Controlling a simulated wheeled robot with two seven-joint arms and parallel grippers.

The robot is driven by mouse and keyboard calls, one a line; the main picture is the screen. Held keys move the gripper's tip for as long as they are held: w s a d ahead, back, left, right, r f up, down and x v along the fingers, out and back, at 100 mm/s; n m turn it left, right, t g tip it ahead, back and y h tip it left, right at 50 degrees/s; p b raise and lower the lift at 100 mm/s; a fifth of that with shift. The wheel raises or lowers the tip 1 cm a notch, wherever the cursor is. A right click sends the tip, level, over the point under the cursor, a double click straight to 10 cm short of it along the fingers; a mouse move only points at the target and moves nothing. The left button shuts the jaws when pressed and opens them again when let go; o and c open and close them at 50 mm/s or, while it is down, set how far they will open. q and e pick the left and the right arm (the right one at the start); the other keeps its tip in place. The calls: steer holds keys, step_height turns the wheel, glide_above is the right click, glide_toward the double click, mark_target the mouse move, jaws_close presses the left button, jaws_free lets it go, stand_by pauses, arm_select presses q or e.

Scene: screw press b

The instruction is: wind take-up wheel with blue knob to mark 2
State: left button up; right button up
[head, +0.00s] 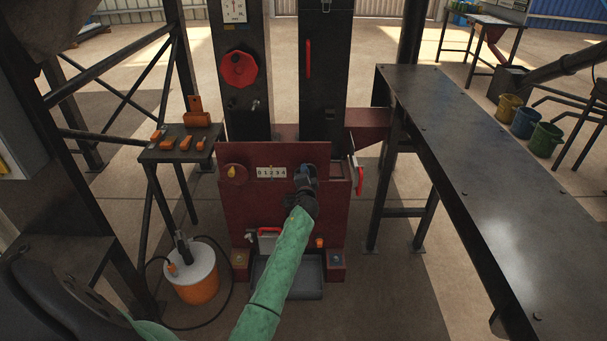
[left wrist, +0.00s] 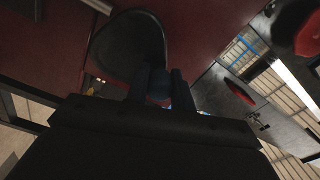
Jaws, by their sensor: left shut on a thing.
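The take-up wheel is a dark round disc in the left wrist view (left wrist: 120,45), on the front of the dark red machine panel (head: 250,210). In the head view my gripper mostly hides it. Its blue knob (head: 305,171) also shows, dark blue, between the fingers in the left wrist view (left wrist: 159,84). My left gripper (head: 305,181) is shut on the knob. A white scale (head: 271,172) with marks 0 to 4 is left of the wheel; I cannot make out where its pointer stands. My right gripper is not in view.
A yellow-brown knob (head: 235,173) is left of the scale, and a red-handled lever (head: 360,180) is on the right side. A small table (head: 160,155) with orange parts and an orange bucket (head: 197,285) stand left. A long dark bench (head: 480,160) runs along the right.

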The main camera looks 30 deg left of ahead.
arm_select(q)
steer(key=shift+w+d+m, duration=0.1)
steer(key=shift+d+m, duration=0.1)
steer(key=shift+m, duration=0.2)
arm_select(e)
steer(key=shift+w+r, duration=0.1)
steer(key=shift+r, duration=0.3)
arm_select(q)
steer(key=o, duration=1)
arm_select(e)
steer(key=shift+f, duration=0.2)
arm_select(q)
steer(key=v, duration=0.7)
steer(key=shift+s+d, duration=0.2)
steer(key=shift+s, duration=0.15)
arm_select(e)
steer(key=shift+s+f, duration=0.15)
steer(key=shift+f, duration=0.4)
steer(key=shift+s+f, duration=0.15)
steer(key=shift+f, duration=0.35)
